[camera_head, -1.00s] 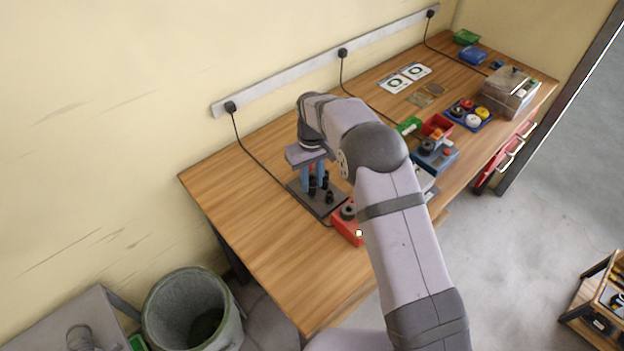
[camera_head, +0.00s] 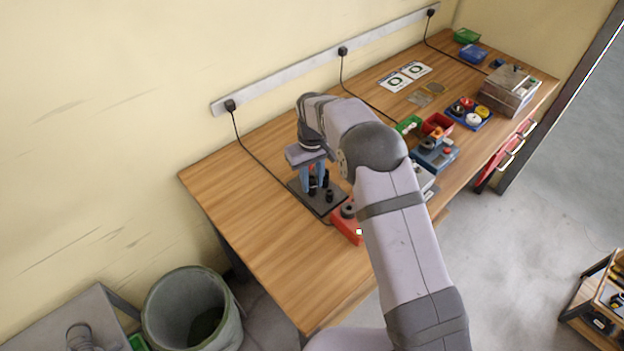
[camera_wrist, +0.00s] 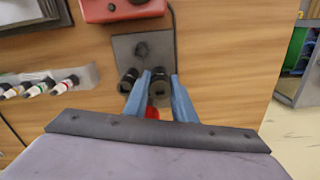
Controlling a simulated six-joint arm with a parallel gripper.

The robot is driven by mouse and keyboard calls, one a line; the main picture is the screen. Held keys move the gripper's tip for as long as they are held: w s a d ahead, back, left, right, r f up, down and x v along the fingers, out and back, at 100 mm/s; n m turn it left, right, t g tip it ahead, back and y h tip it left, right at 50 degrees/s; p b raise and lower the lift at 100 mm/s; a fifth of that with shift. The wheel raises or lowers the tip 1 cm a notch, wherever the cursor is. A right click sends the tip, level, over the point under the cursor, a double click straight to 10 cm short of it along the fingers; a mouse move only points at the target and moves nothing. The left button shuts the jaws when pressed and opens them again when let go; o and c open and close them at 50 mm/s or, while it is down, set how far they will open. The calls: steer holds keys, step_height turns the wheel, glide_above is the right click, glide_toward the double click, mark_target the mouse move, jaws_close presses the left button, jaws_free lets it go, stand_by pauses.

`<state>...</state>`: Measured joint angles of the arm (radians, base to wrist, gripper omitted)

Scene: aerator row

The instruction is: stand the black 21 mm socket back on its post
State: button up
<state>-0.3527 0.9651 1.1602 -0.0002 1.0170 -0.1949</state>
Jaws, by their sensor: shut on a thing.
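My gripper (camera_head: 314,178) points down over the dark post plate (camera_head: 304,199) at the near end of the bench. Its blue fingers are closed on a black socket (camera_wrist: 160,88), seen between the fingertips in the wrist view. A red patch (camera_wrist: 152,112) shows between the fingers, nearer the palm. Another black socket (camera_wrist: 128,79) stands just left of the fingers in the wrist view.
A red device (camera_head: 346,229) sits close beside the plate. My arm covers part of the bench behind it. A green bin (camera_head: 408,123), a red bin (camera_head: 437,122) and a blue tray (camera_head: 484,122) stand further along. The bench's near left end (camera_head: 258,227) is clear.

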steer(key=shift+f+b, duration=0.35)
steer(key=shift+f, duration=0.35)
steer(key=o, duration=1.1)
steer(key=shift+o, duration=0.2)
steer(key=shift+r, duration=0.1)
steer(key=shift+r+p, duration=2.45)
steer(key=shift+r, duration=1)
